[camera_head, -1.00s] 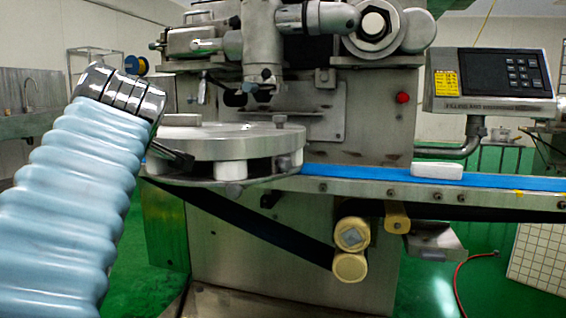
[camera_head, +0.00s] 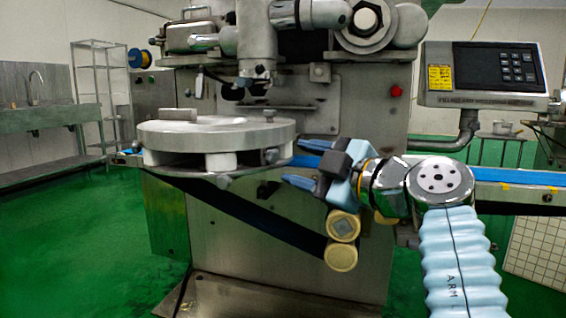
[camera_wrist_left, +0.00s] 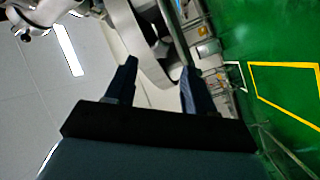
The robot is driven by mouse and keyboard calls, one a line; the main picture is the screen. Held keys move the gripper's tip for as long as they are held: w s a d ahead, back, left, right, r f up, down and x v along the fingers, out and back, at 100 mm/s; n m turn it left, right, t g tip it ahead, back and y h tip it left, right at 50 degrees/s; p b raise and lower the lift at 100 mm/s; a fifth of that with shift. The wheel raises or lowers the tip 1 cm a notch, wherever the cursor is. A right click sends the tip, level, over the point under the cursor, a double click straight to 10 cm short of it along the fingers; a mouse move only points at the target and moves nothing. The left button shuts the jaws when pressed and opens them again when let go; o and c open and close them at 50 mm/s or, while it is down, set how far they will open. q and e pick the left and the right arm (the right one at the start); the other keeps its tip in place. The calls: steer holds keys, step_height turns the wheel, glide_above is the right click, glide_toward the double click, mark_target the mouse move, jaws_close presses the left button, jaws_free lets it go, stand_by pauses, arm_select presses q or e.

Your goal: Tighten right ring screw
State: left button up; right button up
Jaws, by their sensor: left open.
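My left gripper (camera_head: 306,164) reaches in from the right side of the head view. Its blue fingers are open and empty and point left at the round metal turntable (camera_head: 215,136). A small metal screw (camera_head: 271,155) shows on the right side of the ring under the turntable, a little left of the fingertips and apart from them. Another screw (camera_head: 224,181) sits at the ring's front. In the left wrist view both fingers (camera_wrist_left: 157,72) are apart, with curved grey metal beyond them; I cannot make out the screw there. My right gripper is out of view.
The blue conveyor belt (camera_head: 515,175) runs right behind my arm. Yellowish rollers (camera_head: 342,226) hang just below my gripper. A control panel (camera_head: 482,75) stands at upper right. The machine body is close behind the gripper. Green floor (camera_head: 80,225) at left is free.

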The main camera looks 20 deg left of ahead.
mark_target(275, 157)
arm_select(q)
steer(key=x, duration=0.5)
steer(key=shift+w+a, duration=0.1)
steer(key=shift+a, duration=0.15)
jaws_close()
